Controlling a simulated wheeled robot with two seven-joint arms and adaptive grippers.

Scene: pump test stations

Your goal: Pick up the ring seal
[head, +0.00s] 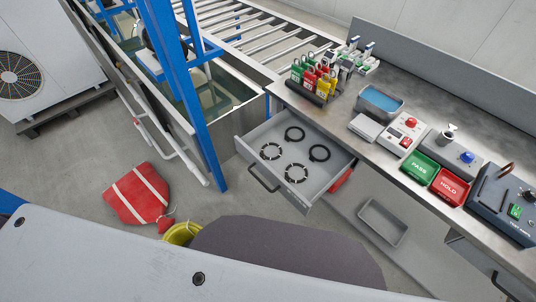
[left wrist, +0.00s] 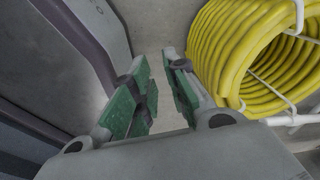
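Several rings lie flat in an open grey drawer (head: 249,141) under the workbench in the head view. Two are solid black rings, one at the back (head: 303,136) and one at the right (head: 311,155). Two look segmented, black with pale breaks, one at the left (head: 262,152) and one at the front (head: 287,172). My left gripper (left wrist: 163,88) shows in the left wrist view, its green-padded fingers apart with bare floor between them. It is empty and away from the drawer. My right gripper is in neither view.
A coiled yellow hose (left wrist: 235,50) is close beside my left gripper. The bench (head: 335,118) holds padlocks, a blue-filled tray (head: 380,100), PASS (head: 422,166) and HOLD (head: 450,187) bins and a tester. A blue post (head: 200,120) stands left of the drawer; a red bag (head: 138,195) lies on the floor.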

